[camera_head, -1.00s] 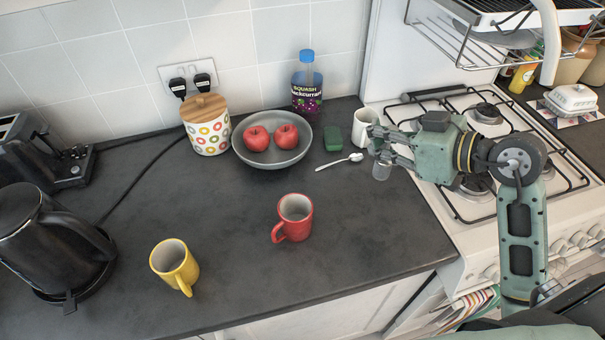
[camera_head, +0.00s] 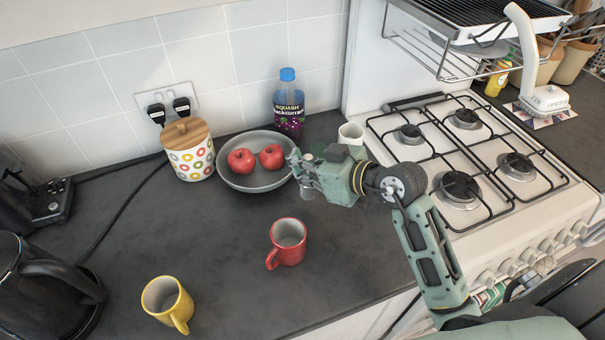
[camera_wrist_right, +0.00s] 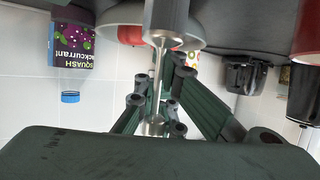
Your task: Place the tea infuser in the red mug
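The red mug (camera_head: 287,242) stands upright on the dark counter, its handle toward the front left. My right gripper (camera_head: 298,165) is above the counter beside the fruit bowl, behind and slightly right of the red mug. It is shut on the tea infuser (camera_head: 307,191), a small metal cylinder that hangs below the fingers. In the right wrist view, which looks upside down, the infuser (camera_wrist_right: 172,22) and its thin handle show, with the handle between the fingers (camera_wrist_right: 158,85). The infuser is apart from the red mug. My left gripper is not in view.
A grey bowl (camera_head: 232,177) with two red apples, a patterned jar (camera_head: 189,155) and a squash bottle (camera_head: 289,110) stand at the back. A yellow mug (camera_head: 167,303) and black kettle (camera_head: 38,285) are front left; a white mug (camera_head: 350,134) is beside the hob. Counter around the red mug is clear.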

